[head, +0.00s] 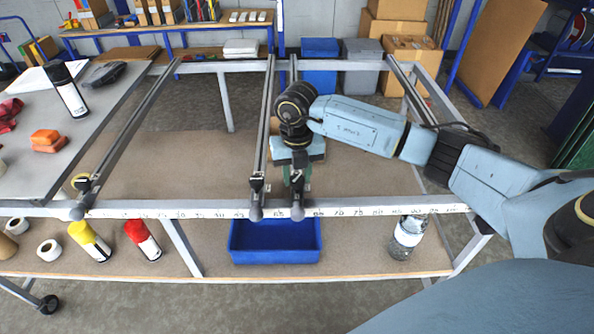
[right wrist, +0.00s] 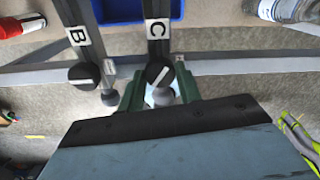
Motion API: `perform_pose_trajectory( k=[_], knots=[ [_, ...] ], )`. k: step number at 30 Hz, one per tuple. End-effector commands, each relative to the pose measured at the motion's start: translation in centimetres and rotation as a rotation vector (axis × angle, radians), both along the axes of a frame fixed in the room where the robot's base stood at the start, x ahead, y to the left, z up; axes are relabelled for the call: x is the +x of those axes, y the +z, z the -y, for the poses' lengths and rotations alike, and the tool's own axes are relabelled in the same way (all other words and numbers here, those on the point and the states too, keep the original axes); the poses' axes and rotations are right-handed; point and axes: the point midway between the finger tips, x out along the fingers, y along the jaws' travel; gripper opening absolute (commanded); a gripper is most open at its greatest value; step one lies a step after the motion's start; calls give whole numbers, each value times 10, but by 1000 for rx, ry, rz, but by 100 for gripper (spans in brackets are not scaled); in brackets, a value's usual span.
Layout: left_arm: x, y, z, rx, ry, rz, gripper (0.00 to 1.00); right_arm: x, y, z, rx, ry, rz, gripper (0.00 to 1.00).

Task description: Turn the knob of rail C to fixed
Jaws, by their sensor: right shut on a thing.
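Rail C (right wrist: 158,45) carries a white label with the letter C in the right wrist view. Its black round knob (right wrist: 160,75) has a white line that lies slanted. My right gripper (right wrist: 158,90) has its green fingers on both sides of this knob and is shut on it. In the head view, my right gripper (head: 297,176) reaches down over the front end of rail C, and the arm partly hides the rail. Rail B (right wrist: 80,32) lies just to the left, with its own black knob (right wrist: 84,75), also with a white line. My left gripper is not in view.
A ruled front bar (head: 180,211) crosses the frame under the rail ends. A blue bin (head: 274,257) and a clear bottle (head: 407,236) stand on the lower shelf.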

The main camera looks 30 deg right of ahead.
Motion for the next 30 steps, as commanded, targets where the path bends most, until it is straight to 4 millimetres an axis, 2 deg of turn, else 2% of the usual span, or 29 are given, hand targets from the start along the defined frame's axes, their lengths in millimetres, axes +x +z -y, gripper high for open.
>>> perform_pose_trajectory(
  k=[18, 30],
  knots=[
    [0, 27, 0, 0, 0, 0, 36, 1, 3, 0, 0, -584, 2, 11],
    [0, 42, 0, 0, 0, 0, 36, 1, 2, 1, 0, -867, 4, 11]
  ],
)
